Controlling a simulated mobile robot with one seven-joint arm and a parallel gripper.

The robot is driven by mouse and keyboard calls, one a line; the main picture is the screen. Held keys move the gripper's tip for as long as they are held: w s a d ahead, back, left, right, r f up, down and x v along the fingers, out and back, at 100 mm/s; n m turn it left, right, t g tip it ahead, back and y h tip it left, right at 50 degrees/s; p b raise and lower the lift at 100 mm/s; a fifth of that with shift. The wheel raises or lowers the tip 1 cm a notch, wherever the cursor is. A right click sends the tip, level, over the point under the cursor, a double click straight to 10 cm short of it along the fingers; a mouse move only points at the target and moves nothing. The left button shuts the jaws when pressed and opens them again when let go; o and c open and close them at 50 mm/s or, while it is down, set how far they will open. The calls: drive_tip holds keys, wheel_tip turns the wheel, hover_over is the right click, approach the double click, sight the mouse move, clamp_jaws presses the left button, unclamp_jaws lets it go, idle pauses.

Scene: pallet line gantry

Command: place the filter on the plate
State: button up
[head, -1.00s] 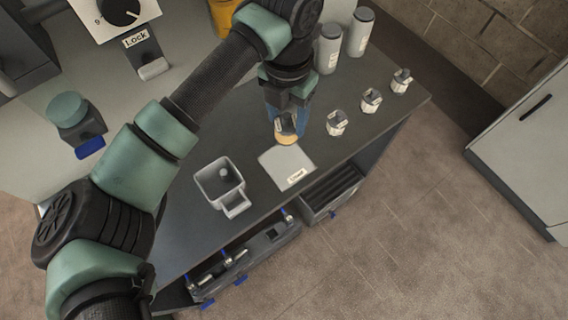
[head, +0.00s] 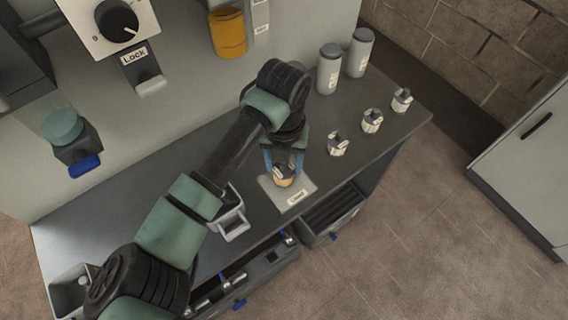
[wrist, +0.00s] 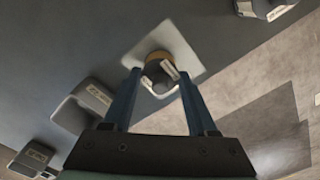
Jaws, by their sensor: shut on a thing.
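The filter (head: 284,182), with a yellow-tan base and a grey top carrying a pale label, is held between the blue fingers of my gripper (head: 284,172). The plate (head: 305,187) is a flat light-grey square with a label at its front edge, lying on the dark counter. The filter is over the plate, toward its back left in the head view. In the wrist view the filter (wrist: 158,72) sits between the fingertips, with the plate (wrist: 185,45) around and behind it. I cannot tell whether its base touches the plate.
Three small grey-and-white pieces (head: 337,144) stand in a row to the right. Two grey canisters (head: 329,68) stand behind them. A grey open holder (head: 230,222) is left of the plate, partly behind my arm. An open drawer (head: 331,212) juts out below the counter front.

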drive_tip(key=shift+f, duration=0.55)
drive_tip(key=shift+f, duration=0.15)
drive_tip(key=o, duration=1.4)
drive_tip(key=shift+c, duration=0.2)
